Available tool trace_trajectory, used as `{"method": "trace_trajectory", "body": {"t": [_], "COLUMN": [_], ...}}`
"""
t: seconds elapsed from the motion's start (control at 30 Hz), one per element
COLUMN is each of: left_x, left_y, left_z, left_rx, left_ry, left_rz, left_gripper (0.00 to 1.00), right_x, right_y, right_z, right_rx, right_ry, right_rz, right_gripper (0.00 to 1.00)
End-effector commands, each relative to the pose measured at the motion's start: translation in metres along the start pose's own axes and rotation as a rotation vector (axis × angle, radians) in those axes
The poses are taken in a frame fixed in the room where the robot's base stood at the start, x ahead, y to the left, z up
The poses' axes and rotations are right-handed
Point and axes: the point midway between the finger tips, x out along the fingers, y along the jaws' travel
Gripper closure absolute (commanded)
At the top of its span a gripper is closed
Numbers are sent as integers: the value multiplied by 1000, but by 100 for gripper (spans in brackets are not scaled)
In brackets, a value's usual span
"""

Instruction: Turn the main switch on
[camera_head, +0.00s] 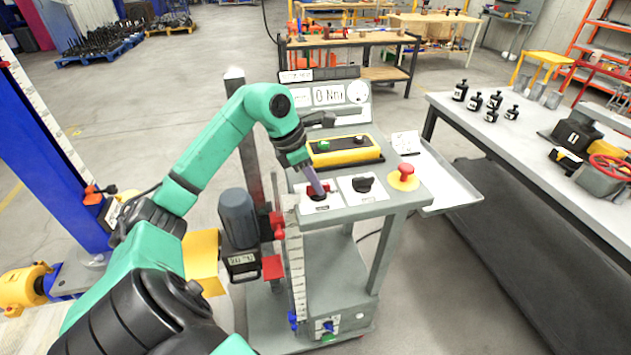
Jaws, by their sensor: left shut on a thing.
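My green left arm reaches over the grey control cart, and its gripper (317,190) points down at the cart's top panel. It is shut on a small dark reddish switch knob (319,196) on the left white plate of the panel. The fingers partly hide the knob, so its turned position cannot be read. A second, black knob (363,184) sits on the white plate to the right, clear of the gripper. No label legible here tells which one is the main switch. My right gripper is not in view.
A red emergency-stop button (405,170) on a yellow base is at the panel's right. A yellow-black control box (343,150) and a display (328,95) stand behind. A grey motor (238,218) hangs at the cart's left. A workbench (540,150) stands at right.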

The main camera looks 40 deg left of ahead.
Motion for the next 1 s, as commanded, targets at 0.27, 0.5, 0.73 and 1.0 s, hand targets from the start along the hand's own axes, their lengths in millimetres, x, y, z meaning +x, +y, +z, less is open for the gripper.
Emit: {"method": "trace_trajectory", "body": {"t": [0.27, 0.5, 0.73, 1.0], "left_x": [0, 0, -2, -7], "left_y": [1, 0, -2, -3], "left_z": [0, -1, 1, 5], "left_rx": [-71, -224, -419, -656], "left_ry": [-2, -3, -5, -9], "left_rz": [36, 102, 182, 279], "left_gripper": [100, 100, 100, 100], "right_x": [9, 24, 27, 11], "right_y": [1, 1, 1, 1], "right_z": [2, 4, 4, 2], "right_rx": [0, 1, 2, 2], "right_ry": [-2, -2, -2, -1], "right_rz": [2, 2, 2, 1], "right_gripper": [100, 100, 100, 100]}}
